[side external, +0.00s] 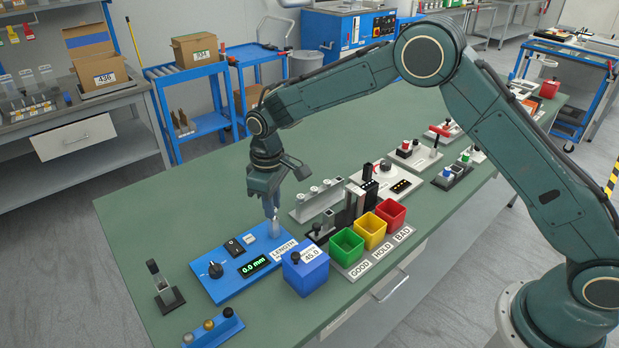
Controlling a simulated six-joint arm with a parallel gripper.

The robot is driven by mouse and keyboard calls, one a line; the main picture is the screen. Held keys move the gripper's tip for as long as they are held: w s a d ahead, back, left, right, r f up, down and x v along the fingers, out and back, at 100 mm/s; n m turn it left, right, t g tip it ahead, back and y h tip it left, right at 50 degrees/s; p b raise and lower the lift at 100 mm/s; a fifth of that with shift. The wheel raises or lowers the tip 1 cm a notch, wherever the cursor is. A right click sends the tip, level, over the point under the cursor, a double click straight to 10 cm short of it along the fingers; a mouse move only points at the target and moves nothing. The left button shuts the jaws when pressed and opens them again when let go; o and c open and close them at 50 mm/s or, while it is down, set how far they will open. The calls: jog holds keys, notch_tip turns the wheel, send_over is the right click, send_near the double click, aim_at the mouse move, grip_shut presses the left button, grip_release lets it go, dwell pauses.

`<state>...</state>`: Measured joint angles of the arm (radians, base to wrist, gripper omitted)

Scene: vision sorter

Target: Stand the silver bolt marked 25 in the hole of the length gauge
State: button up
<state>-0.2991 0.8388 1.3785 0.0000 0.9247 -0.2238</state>
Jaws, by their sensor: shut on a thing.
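The length gauge (213,283) is a blue plate at the front left of the bench, with a black knob and a display reading 0.0 mm. A short grey upright piece (274,230) stands at its right end, marked LENGTH beside it. My gripper (270,207) points down right above this piece. It is shut on a small silver thing (276,213), likely the bolt. Its mark is too small to read, and the fingers hide part of it. I cannot tell whether its lower end is inside the hole or just above it.
A blue box (305,276) marked 45.0 stands close right of the gauge. Green (346,246), yellow (370,232) and red (391,214) bins stand further right. A grey rack (318,203) lies behind. A blue holder (217,332) with several knobs is in front.

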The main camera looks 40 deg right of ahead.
jog(key=o, duration=1.3)
jog(key=shift+o, duration=0.2)
jog(key=shift+r, duration=0.1)
jog(key=shift+r, duration=3.9)
jog(key=shift+r, duration=0.1)
